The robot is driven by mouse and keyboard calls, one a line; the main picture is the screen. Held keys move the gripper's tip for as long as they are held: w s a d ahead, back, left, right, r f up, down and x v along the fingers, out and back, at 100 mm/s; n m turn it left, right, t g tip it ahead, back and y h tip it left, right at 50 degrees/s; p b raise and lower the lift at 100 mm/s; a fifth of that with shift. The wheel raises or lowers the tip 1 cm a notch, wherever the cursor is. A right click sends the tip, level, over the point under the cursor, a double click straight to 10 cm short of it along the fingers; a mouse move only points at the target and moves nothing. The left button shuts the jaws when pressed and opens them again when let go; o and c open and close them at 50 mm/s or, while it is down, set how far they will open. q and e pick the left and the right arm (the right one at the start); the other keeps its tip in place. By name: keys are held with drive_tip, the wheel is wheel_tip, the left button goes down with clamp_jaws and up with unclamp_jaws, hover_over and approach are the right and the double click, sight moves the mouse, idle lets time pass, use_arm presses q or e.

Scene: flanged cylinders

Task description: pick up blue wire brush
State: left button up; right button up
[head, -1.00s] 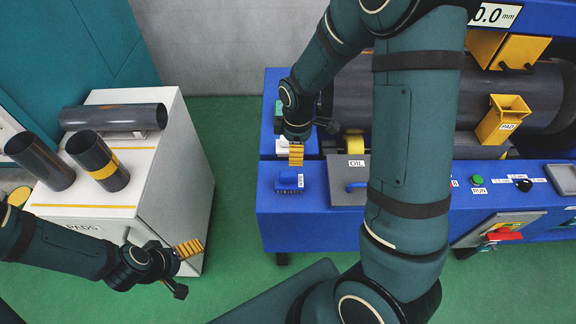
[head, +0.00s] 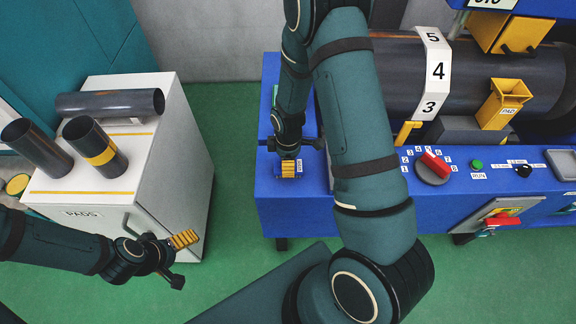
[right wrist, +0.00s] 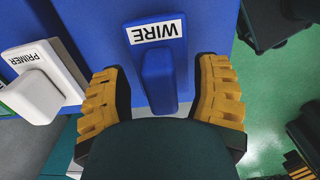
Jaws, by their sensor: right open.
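The blue wire brush (head: 300,167) lies on the blue machine's front ledge, mostly hidden in the head view by my right gripper (head: 303,158). In the right wrist view its blue handle (right wrist: 158,78) shows beside a white WIRE label, between the yellow fingers of my open right gripper (right wrist: 161,100). One finger is on each side with a gap, and I see no contact. My left gripper (head: 184,260) is open and empty in front of the white cabinet.
A white PRIMER-labelled item (right wrist: 40,95) stands beside the brush in the right wrist view. The blue machine (head: 290,212) carries a large dark cylinder (head: 470,75) and a red selector knob (head: 433,165). Dark pipes (head: 110,103) rest on the white cabinet (head: 185,150).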

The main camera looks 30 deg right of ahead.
drive_tip(key=shift+f, duration=0.3)
drive_tip(key=shift+c, duration=0.4)
drive_tip(key=shift+s, duration=0.1)
clamp_jaws()
drive_tip(key=shift+r, duration=0.5)
wheel_tip(320, 180, up, 9)
drive_tip(key=shift+a, duration=0.1)
